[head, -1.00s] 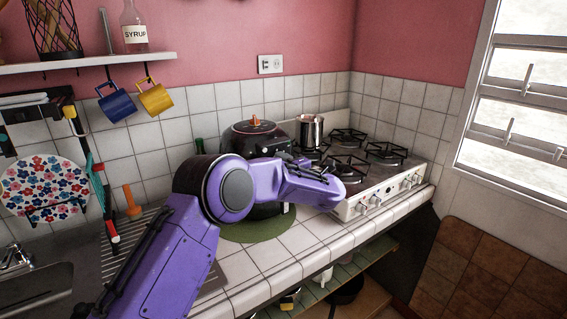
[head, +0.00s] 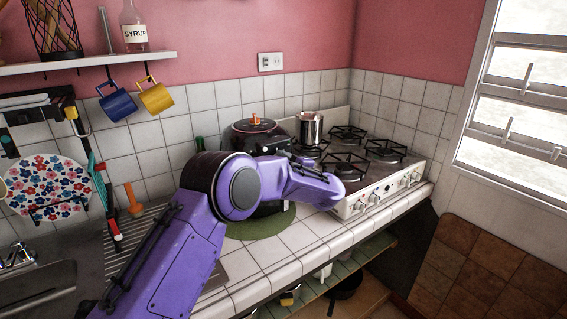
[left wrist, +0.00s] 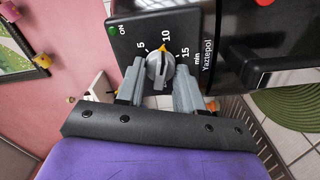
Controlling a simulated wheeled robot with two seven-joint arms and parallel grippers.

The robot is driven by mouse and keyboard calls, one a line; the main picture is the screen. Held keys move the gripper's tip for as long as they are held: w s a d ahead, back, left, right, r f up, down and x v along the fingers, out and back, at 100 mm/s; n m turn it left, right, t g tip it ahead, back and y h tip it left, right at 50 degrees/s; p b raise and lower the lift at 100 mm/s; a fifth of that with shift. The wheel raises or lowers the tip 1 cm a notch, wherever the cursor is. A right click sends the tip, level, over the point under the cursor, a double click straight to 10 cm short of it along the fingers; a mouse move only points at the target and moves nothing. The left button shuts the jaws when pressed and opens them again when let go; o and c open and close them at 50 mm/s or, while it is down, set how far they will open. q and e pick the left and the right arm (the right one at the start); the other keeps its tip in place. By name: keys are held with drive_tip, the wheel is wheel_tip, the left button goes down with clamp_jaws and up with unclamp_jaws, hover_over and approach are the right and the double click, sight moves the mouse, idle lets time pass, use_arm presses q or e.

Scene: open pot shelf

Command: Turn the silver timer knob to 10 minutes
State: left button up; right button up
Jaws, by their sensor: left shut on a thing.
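The silver timer knob (left wrist: 157,69) is on a black control panel (left wrist: 128,28) marked ON, 5, 10 and 15 min in the left wrist view. Its yellow pointer tip is at about the 10 mark. My left gripper (left wrist: 160,78) is shut on the knob, with one grey finger on each side of it. In the head view, my purple arm hides the knob and the fingers. The dark appliance (head: 254,127) with a red-rimmed lid shows behind my arm. My right gripper is in neither view.
The appliance stands on a green round mat (head: 257,226) on the tiled counter (head: 300,236). A white gas stove (head: 385,190) with a metal pot (head: 311,128) is to the right. Two mugs hang under the wall shelf (head: 85,62). The counter's front strip is clear.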

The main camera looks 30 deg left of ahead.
use_arm(q)
drive_tip(key=shift+f, duration=0.1)
drive_tip(key=o, duration=1)
drive_tip(key=shift+a, duration=0.1)
drive_tip(key=shift+s+d, duration=0.1)
drive_tip(key=shift+d, duration=0.15)
drive_tip(key=b+v, duration=0.4)
drive_tip(key=v, duration=0.6)
